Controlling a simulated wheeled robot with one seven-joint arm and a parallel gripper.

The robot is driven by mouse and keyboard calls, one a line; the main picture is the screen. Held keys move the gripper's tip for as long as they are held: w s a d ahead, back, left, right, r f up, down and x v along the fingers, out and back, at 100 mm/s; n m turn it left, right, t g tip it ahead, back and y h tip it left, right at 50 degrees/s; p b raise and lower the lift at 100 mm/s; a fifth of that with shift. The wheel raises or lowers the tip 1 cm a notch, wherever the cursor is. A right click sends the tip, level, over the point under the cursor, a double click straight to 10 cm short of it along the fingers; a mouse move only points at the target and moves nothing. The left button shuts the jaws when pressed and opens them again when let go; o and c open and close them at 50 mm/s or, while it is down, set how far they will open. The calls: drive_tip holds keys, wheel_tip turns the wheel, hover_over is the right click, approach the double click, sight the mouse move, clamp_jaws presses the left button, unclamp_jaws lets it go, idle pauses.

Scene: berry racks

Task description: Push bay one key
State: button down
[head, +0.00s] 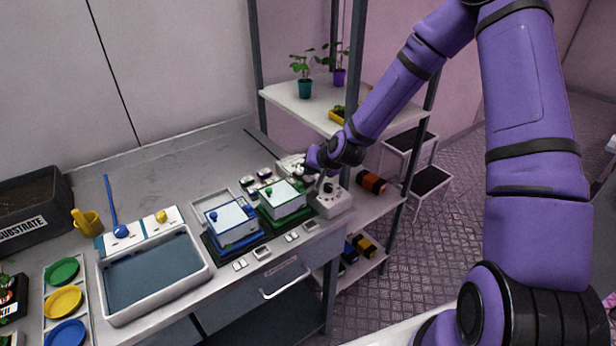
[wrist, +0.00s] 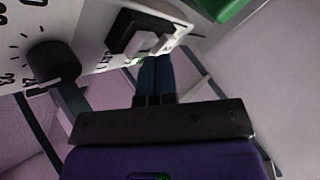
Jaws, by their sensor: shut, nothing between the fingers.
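A white control box (head: 331,199) with a dial stands at the right end of the bench. My gripper (head: 302,172) is low above the bench at its back left, partly hidden by my arm. In the wrist view, my gripper (wrist: 157,62) has its two dark fingers together and empty. A black knob (wrist: 53,62) with scale marks is on the white panel to the left. No label tells me which bay the key serves.
A green-based box (head: 284,200) and a blue-based box (head: 232,220) stand left of the control box. Small white switches (head: 262,253) line the bench front. A shelf rack (head: 300,103) with plants rises behind. A grey tray (head: 153,272) lies further left.

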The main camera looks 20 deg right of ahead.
drive_tip(key=shift+r, duration=0.45)
drive_tip(key=shift+r, duration=3)
